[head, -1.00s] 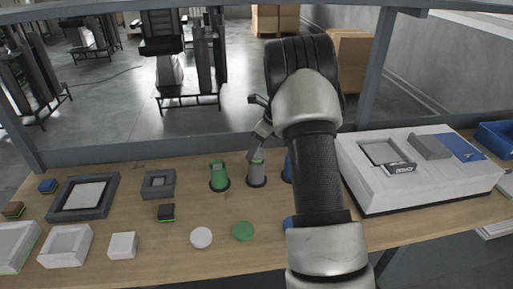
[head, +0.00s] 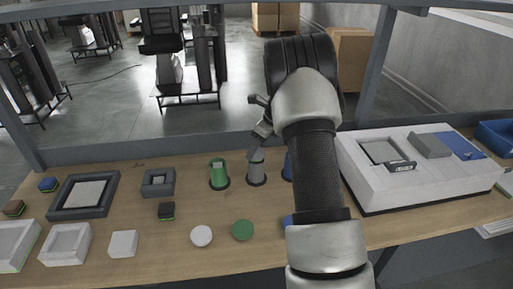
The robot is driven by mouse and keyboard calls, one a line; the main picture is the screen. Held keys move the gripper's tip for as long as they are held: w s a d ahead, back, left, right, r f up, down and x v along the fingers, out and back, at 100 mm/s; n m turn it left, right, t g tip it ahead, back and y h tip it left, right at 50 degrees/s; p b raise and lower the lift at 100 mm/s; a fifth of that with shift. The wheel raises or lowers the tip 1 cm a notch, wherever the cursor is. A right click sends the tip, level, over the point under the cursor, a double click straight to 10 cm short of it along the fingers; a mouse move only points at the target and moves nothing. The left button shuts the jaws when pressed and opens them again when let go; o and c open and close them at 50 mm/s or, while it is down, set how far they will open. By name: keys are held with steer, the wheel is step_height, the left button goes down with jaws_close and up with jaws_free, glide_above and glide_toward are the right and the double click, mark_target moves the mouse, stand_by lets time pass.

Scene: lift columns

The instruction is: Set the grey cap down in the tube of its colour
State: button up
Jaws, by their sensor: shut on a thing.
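The grey tube (head: 256,173) stands upright near the back of the bench, between the green tube (head: 219,176) and the blue tube (head: 288,168), which my arm partly hides. My gripper (head: 255,153) is at the mouth of the grey tube, tilted, with its fingers shut. The grey cap is too small and too covered by the fingers to make out. I cannot tell whether it sits inside the tube mouth or just above it.
A white disc (head: 202,236) and a green disc (head: 243,230) lie in front of the tubes. A blue piece (head: 287,221) is half hidden by my arm. Trays and blocks fill the left; a white raised box (head: 375,190) stands on the right.

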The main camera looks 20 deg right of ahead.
steer(key=shift+f, duration=0.3)
stand_by(0.4)
steer(key=o, duration=1.4)
steer(key=shift+c, duration=0.2)
steer(key=shift+r, duration=0.1)
steer(key=shift+r+p, duration=2.95)
steer(key=shift+r, duration=0.55)
steer(key=shift+f, duration=0.1)
